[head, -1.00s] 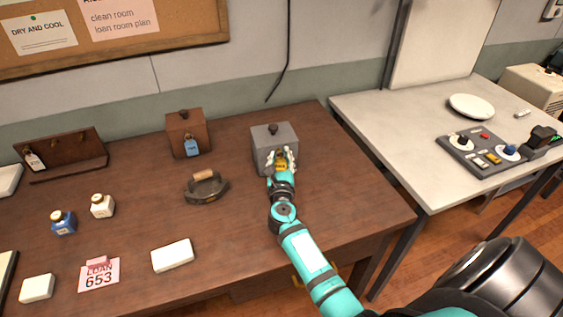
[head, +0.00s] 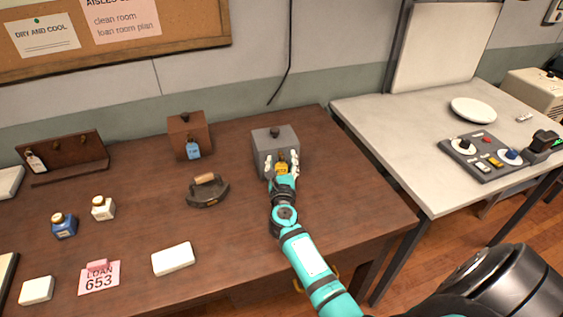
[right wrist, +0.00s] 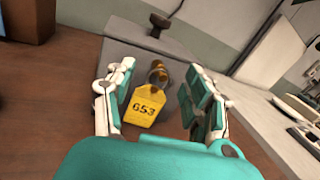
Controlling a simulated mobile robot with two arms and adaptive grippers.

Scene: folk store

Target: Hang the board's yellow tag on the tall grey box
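The grey box (head: 266,146) with a dark knob on its lid stands at the back right of the brown table. The yellow tag (head: 281,168), marked 653, is at the box's front face. In the right wrist view the tag (right wrist: 148,107) hangs by its ring from a small brass-coloured peg (right wrist: 159,67) on the box. My right gripper (head: 282,170) is open in front of the box, with its fingers on either side of the tag and gaps between. The brown board (head: 75,152) at the far left holds a white tag (head: 35,161). My left gripper is out of view.
A brown box (head: 186,130) with a blue tag stands left of the grey box. A dark iron-like tool (head: 208,190), bottles (head: 103,208), a white block (head: 172,259) and a pink LOAN 653 card (head: 99,277) lie on the table. The table's right front is clear.

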